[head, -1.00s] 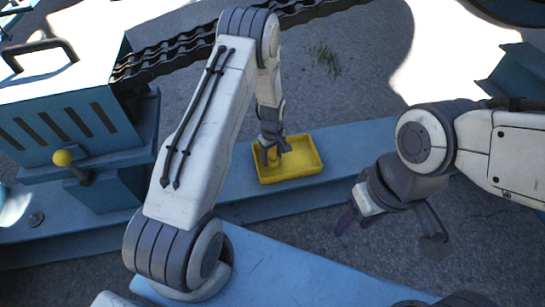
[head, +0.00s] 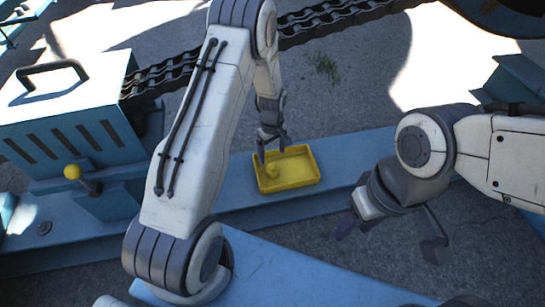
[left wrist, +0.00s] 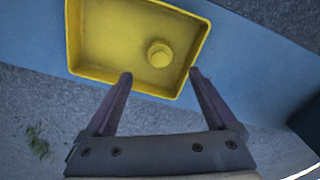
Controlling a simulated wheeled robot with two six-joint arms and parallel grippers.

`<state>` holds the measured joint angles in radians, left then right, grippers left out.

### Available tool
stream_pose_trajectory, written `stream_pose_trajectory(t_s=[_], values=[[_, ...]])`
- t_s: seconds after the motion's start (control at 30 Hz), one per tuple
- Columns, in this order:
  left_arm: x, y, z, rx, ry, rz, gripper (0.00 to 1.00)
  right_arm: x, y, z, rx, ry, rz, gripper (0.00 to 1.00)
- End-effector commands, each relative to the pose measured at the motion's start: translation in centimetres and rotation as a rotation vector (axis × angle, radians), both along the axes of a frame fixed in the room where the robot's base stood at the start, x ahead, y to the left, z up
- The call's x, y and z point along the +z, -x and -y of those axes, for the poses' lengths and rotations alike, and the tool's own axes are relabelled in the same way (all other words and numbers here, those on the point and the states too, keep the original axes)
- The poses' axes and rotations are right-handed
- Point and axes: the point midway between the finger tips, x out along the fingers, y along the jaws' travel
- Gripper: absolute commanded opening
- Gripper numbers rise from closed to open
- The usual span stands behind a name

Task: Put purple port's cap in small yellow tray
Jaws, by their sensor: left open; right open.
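The small yellow tray (head: 305,181) sits on the blue beam, and it also shows in the left wrist view (left wrist: 85,72). A round yellow cap (head: 270,172) lies inside it, towards the tray's left side in the head view; in the left wrist view the cap (left wrist: 160,54) is near the wall closest to my fingers. My left gripper (head: 272,152) is open and empty just above the tray, its fingertips (left wrist: 160,75) apart and clear of the cap. My right gripper (head: 392,238) is open and empty at the right. I cannot make out the purple port.
A blue box with a handle (head: 55,105) and a yellow-knobbed lever (head: 74,173) stand at the left. A dark chain (head: 330,22) runs behind my left arm. The blue beam (head: 235,195) is bare beside the tray. A blue surface (head: 285,268) lies in front.

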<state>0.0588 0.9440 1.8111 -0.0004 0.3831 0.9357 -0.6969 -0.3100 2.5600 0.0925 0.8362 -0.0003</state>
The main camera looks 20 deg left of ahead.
Motion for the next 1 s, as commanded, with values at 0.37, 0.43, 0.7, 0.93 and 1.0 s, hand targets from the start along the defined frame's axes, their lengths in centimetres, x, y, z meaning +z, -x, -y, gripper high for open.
stream_pose_trajectory(t_s=[0.37, 0.43, 0.7, 0.93, 1.0], values=[[5.4, 0.3, 1.6, -0.072, 0.001, 0.006, 0.90, 1.6, 0.0, 0.0, 0.000, 0.000, 0.000, 0.50], [7.9, 0.9, 3.7, -0.168, 0.003, 0.013, 0.90, 1.5, 0.0, 0.0, 0.000, 0.000, 0.000, 0.50], [20.1, 10.3, 13.6, -0.778, 0.022, 0.036, 0.90, 1.5, 0.0, 0.0, 0.000, 0.000, 0.000, 0.50], [26.1, 21.7, 16.8, -1.297, 0.046, 0.057, 0.90, 1.5, 0.0, 0.0, 0.000, 0.000, 0.000, 0.50], [26.9, 24.5, 16.8, -1.417, 0.053, 0.063, 0.90, 1.5, 0.0, 0.0, 0.000, 0.000, 0.000, 0.50]])
